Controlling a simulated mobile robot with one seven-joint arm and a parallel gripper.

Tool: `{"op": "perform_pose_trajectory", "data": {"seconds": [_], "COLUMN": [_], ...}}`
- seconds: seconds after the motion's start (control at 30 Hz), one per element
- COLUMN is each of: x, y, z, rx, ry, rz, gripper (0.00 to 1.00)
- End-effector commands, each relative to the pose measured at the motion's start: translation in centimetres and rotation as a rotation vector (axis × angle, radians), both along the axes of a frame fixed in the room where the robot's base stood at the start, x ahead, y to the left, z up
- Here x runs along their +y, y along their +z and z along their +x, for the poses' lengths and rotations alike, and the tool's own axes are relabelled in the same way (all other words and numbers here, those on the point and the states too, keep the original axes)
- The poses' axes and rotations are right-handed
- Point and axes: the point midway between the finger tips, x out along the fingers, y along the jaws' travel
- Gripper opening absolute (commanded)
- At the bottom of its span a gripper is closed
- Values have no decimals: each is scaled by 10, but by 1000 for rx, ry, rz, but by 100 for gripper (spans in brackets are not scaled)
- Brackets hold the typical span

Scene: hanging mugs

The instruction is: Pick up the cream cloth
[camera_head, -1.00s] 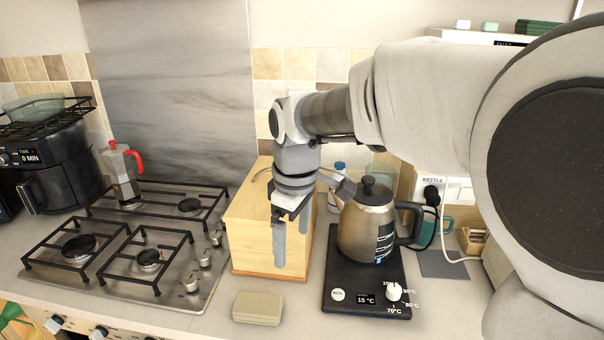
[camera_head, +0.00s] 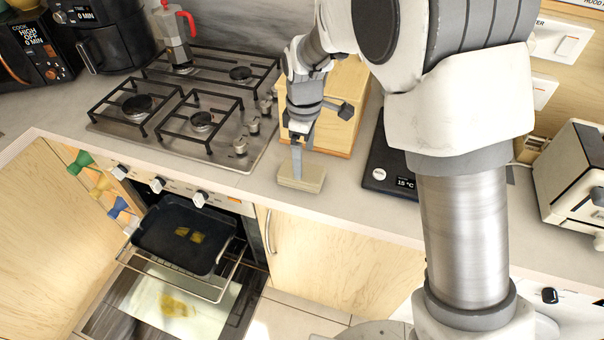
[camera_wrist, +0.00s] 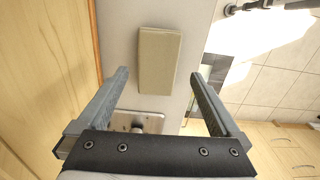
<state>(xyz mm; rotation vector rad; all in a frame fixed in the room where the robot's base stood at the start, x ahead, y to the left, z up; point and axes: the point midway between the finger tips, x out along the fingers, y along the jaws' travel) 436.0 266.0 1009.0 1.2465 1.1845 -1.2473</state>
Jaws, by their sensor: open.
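The cream cloth (camera_head: 308,184) is a small folded, block-shaped pad lying flat on the grey counter in front of the wooden box. It also shows in the wrist view (camera_wrist: 160,58), top centre. My gripper (camera_head: 297,172) points down over the cloth, with a finger overlapping it in the head view. In the wrist view my gripper (camera_wrist: 159,76) has its two fingers wide apart. The cloth lies between and beyond the fingertips, with a gap to either side. Nothing is held. I cannot tell whether a fingertip touches it.
The wooden box (camera_head: 345,128) stands behind the cloth. A gas hob (camera_head: 225,152) is at the left and a black scale (camera_head: 378,175) at the right. The counter's front edge is close. Below, the oven is open with a dark tray (camera_head: 165,255) pulled out.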

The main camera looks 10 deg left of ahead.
Motion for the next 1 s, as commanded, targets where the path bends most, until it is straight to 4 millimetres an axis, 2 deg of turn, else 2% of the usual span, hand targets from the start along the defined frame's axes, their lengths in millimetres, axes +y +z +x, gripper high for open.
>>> {"op": "perform_pose_trajectory", "data": {"seconds": [0.27,0.53,0.83,0.87,1.0], "x": [-1,-2,-2,-2,-2], "y": [-22,-59,-65,-65,-64], "z": [1,3,4,4,4], "rx": [2,1,-1,-1,-1], "ry": [-1,-1,-1,-1,-1], "rz": [-2,-1,0,0,0], "gripper": [100,100,100,96,71]}}
